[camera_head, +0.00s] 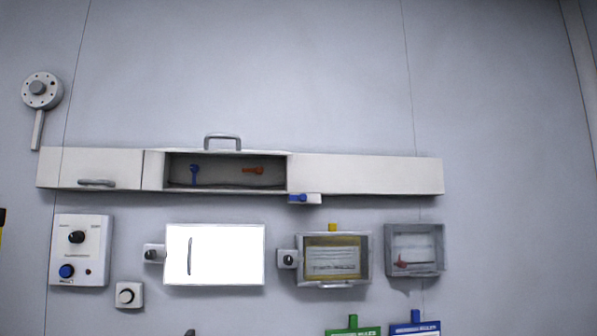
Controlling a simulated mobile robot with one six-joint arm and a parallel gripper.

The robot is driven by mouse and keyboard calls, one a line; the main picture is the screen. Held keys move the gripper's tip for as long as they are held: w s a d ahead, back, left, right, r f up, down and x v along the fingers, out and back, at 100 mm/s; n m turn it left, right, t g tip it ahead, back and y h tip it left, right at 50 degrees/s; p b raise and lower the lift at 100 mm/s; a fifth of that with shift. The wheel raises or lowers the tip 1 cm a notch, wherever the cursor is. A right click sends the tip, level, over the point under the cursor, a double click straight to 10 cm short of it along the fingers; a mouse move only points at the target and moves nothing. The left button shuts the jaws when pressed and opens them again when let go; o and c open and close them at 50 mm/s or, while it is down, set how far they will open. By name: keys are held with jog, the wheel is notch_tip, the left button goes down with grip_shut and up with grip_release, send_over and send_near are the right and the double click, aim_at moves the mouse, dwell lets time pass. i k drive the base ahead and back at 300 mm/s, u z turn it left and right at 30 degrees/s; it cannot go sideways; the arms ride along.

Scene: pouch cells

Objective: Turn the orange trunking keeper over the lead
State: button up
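The orange trunking keeper (253,170) is inside the open middle section of a long white trunking (370,174) on the wall. It lies roughly level, with its thicker end at the right. A blue keeper (194,174) stands upright at the left of the same opening. A thin line runs low along the opening's floor and may be the lead; it is too small to tell. No clear part of my gripper shows.
A grey handle (222,138) sits above the opening, seemingly on a raised lid. A small block with a blue piece (298,198) hangs below its right end. Below are a control box (95,250), a bright white panel (230,255) and two framed boxes (365,262) (436,262).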

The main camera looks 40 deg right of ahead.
aim_at(259, 170)
jog(key=z, duration=0.8)
jog(key=k, duration=1)
jog(key=i, duration=0.7)
